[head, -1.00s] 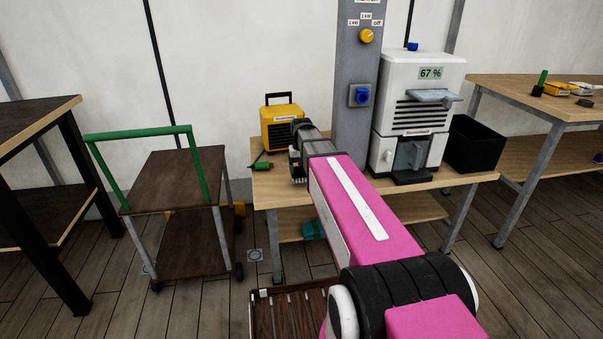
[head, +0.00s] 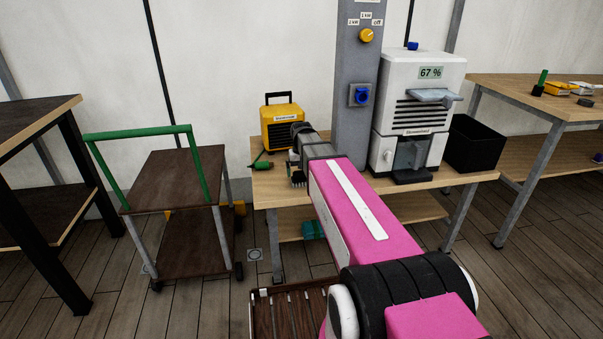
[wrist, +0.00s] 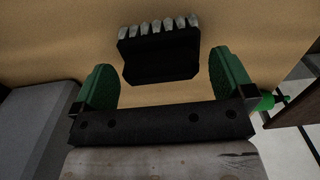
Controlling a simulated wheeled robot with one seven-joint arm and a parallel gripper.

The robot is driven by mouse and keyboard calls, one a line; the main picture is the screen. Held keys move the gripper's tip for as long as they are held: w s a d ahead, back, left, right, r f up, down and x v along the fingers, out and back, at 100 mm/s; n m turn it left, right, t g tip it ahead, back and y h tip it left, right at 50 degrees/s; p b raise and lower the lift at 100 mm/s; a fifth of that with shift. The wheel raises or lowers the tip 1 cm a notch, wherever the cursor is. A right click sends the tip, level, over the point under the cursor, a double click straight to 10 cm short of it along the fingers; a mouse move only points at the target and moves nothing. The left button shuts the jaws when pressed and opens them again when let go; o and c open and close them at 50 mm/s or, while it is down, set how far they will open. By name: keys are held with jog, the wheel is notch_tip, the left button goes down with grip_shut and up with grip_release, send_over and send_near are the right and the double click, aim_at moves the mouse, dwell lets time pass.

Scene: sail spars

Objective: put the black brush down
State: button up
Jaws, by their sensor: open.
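The black brush (wrist: 160,58) with pale grey bristles shows in the wrist view, over the wooden bench top (wrist: 50,40). My gripper (wrist: 160,74) is open, with one green finger on each side of the brush and a visible gap at both sides. In the head view my gripper (head: 297,165) is over the left part of the bench (head: 428,181), partly hidden by my arm. The brush (head: 297,181) shows there only as a small dark shape below the gripper. I cannot tell for sure whether it rests fully on the bench.
A yellow box (head: 282,125) stands behind the gripper, with a green-handled item (head: 262,165) at its left. A grey column (head: 357,90) and a white machine (head: 415,115) stand to the right. A cart with a green handle (head: 140,133) is at the left.

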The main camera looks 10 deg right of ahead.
aim_at(301, 171)
notch_tip(301, 171, up, 11)
jog(key=s+f, duration=2)
jog(key=s, duration=0.1)
jog(key=shift+s+f, duration=0.15)
